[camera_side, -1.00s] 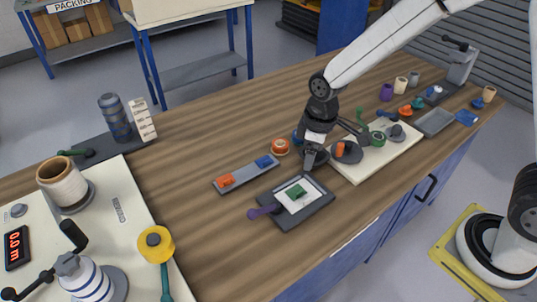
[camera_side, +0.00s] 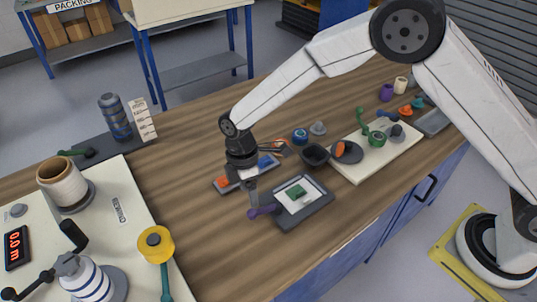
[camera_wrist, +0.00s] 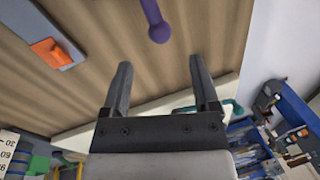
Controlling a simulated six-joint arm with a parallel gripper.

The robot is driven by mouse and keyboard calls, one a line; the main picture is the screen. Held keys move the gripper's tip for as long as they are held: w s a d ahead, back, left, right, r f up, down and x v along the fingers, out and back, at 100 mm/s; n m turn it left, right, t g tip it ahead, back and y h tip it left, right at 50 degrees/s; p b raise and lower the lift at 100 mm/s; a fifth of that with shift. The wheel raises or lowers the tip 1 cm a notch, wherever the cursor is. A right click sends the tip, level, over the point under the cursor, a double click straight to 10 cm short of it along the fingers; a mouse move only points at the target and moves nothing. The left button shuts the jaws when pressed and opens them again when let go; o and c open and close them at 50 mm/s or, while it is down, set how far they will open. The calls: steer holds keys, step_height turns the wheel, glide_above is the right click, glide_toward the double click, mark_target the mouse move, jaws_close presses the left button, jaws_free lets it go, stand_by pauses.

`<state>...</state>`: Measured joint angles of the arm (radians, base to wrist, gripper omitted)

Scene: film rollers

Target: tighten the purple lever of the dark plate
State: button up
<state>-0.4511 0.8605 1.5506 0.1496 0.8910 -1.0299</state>
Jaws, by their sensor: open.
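The dark plate (camera_side: 302,216) lies flat on the wooden bench, with a white panel and a green block (camera_side: 295,191) on it. Its purple lever (camera_side: 265,210) sticks out from the plate's left side, toward the left. In the wrist view the lever's rounded knob (camera_wrist: 159,33) and part of its arm show at the top centre, beyond my fingertips. My gripper (camera_side: 252,207) points down close by the lever's free end in the side view; contact cannot be told there. The wrist view shows my gripper (camera_wrist: 160,72) with its fingers apart and nothing between them.
A grey strip (camera_side: 221,184) with an orange and a blue block lies behind my gripper, partly hidden; it also shows in the wrist view (camera_wrist: 25,20). Wood is clear to the front left.

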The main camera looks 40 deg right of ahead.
mark_target(252, 210)
steer(key=shift+f, duration=0.15)
steer(key=shift+s+a+f, duration=0.1)
steer(key=shift+s+f, duration=0.15)
steer(key=shift+f, duration=1)
steer(key=shift+s+d+f, duration=0.1)
steer(key=shift+s+f, duration=0.15)
steer(key=shift+f, duration=0.95)
steer(key=shift+s+a+f, duration=0.1)
steer(key=shift+s+f, duration=0.15)
steer(key=shift+f, duration=1)
jaws_close()
